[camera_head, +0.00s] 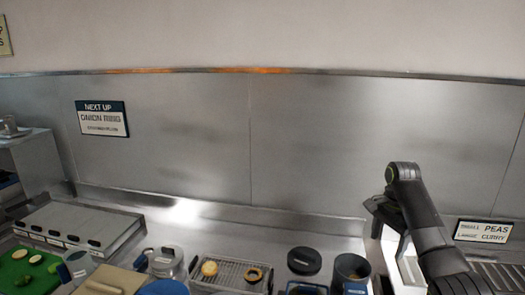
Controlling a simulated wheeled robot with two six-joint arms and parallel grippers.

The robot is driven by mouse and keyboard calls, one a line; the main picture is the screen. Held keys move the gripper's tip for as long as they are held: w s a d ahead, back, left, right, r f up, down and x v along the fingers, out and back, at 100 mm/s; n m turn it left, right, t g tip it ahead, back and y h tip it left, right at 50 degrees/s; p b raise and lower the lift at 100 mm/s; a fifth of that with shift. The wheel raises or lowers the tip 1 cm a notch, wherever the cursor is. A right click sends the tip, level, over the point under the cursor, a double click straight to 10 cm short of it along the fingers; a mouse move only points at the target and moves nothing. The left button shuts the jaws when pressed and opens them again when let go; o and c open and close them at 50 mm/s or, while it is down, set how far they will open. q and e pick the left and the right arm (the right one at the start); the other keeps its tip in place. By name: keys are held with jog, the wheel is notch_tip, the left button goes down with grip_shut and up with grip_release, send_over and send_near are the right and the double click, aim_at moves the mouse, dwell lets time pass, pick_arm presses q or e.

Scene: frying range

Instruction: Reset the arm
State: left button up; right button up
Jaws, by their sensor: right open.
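My right arm rises from the bottom right and bends over at its top. My right gripper (375,212) hangs on the left side of that bend, in front of the steel back wall. It is open, and I see nothing held in it. It is above and to the right of a dark cylindrical container (351,270). My left arm and gripper are not in this view.
Below are a wire rack (228,274) with two round food pieces, a black round lid (304,260), a metal pot (166,263), a green board (28,268) and a grey lidded bin row (80,224).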

jog(key=s+a+f+n+t+h, duration=0.15)
jog(key=s+f+n, duration=0.65)
jog(key=s+f, duration=1.35)
jog(key=s+a+r+n+t, duration=0.2)
jog(key=s+n, duration=0.3)
jog(key=s, duration=1.8)
notch_tip(320, 180, down, 34)
jog(key=d+g+b, duration=0.1)
jog(key=d+b, duration=0.1)
jog(key=b, duration=0.6)
jog(key=s+f+b, duration=0.3)
jog(key=s+f, duration=0.4)
jog(key=f, duration=0.3)
jog(key=s+a+f+g+b, duration=0.1)
jog(key=s+f+b, duration=0.2)
jog(key=s+f, duration=0.5)
notch_tip(320, 180, down, 3)
jog(key=shift+a+f, duration=0.1)
jog(key=shift+a, duration=0.1)
